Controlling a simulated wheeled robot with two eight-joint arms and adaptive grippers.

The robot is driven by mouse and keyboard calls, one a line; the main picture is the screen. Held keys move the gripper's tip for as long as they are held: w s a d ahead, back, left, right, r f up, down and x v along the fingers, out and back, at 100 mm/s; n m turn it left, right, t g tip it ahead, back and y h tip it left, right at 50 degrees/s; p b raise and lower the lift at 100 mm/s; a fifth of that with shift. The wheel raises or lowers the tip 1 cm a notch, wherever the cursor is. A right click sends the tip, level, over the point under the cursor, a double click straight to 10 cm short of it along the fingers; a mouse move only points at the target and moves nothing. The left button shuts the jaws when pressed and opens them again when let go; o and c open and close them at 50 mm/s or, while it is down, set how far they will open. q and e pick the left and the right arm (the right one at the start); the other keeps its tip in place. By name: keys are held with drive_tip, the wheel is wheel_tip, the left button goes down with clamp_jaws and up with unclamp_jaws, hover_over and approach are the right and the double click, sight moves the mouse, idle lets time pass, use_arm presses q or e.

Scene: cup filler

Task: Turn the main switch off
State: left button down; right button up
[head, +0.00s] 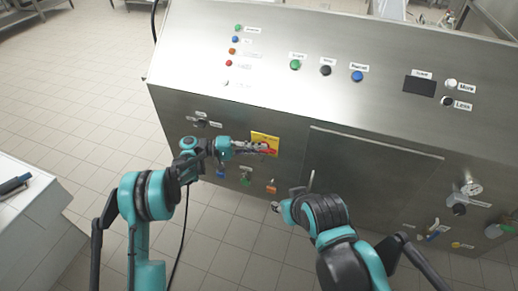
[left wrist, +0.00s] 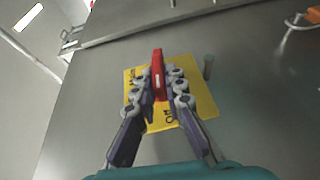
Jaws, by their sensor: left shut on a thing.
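The main switch is a red handle (left wrist: 158,75) on a yellow plate (left wrist: 198,98) with dark lettering, fixed to the front of the steel machine. In the head view the yellow plate (head: 264,137) shows on the machine's left front, partly behind my left gripper (head: 262,148). In the left wrist view my left gripper (left wrist: 160,85) has its fingers on both sides of the red handle and is shut on it. The handle runs lengthwise between the fingers, its tip sticking out beyond them. My right gripper (head: 277,207) is low in front of the machine, apart from the switch; its fingers are too small to read.
The sloping control panel above carries green (head: 295,65), black (head: 325,70) and blue (head: 357,76) buttons. A closed steel door (head: 370,175) is right of the switch. A white counter (head: 30,215) stands at the left. Tiled floor lies open between counter and machine.

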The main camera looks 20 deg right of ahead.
use_arm(q)
drive_tip(key=shift+h, duration=0.5)
drive_tip(key=c, duration=1.6)
unclamp_jaws()
drive_tip(key=shift+f, duration=0.1)
drive_tip(key=a, duration=0.4)
drive_tip(key=w+a, duration=0.1)
drive_tip(key=a, duration=0.2)
drive_tip(key=w+a, duration=0.1)
drive_tip(key=a, duration=0.3)
drive_tip(key=shift+w+a, duration=0.25)
drive_tip(key=shift+a, duration=0.1)
